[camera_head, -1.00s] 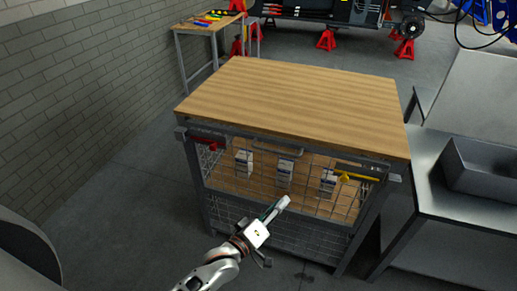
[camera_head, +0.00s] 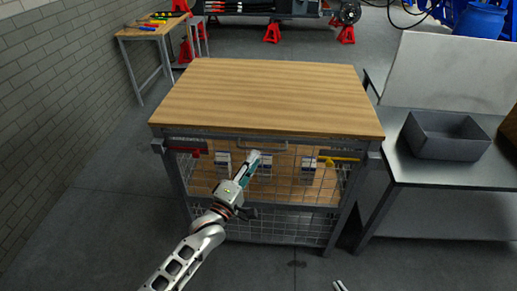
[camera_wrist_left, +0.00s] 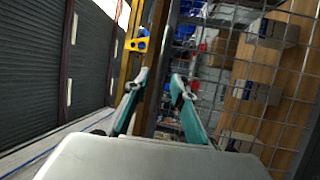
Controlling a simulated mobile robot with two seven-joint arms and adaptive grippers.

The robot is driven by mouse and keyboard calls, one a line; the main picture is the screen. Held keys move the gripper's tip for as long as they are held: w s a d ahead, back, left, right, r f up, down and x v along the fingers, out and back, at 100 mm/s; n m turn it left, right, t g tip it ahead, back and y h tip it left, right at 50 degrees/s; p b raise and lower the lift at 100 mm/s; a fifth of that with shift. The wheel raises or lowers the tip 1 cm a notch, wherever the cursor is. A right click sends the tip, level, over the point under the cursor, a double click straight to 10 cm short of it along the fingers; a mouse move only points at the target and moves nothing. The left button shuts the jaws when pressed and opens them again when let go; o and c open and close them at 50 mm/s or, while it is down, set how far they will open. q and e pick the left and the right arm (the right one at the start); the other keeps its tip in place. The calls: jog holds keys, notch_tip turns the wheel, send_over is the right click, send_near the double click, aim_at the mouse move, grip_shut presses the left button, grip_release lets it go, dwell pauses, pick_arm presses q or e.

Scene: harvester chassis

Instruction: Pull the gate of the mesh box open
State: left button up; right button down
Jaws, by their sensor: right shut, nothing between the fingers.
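The mesh box (camera_head: 182,187) stands under a wooden top, with its wire mesh gate (camera_head: 290,190) upright across the front. The gate's handle (camera_head: 275,149) is a pale bar at the top middle, just under the wooden top. My left gripper (camera_head: 254,158) is in front of the gate, its tip just below the handle in the picture; contact cannot be told. In the left wrist view, the left gripper's (camera_wrist_left: 160,92) fingers are apart, with mesh to their right. The handle is not clear there. My right gripper (camera_head: 340,286) barely shows at the bottom edge, shut and empty.
Several white-and-blue cartons (camera_head: 309,172) stand behind the mesh, with a red tool (camera_head: 187,151) and a yellow tool (camera_head: 338,159) near the top corners. A steel bench with a grey bin (camera_head: 446,136) stands at the right. Floor in front is clear.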

aim_at(261, 149)
pick_arm(q)
jog(key=x, duration=0.6)
grip_shut()
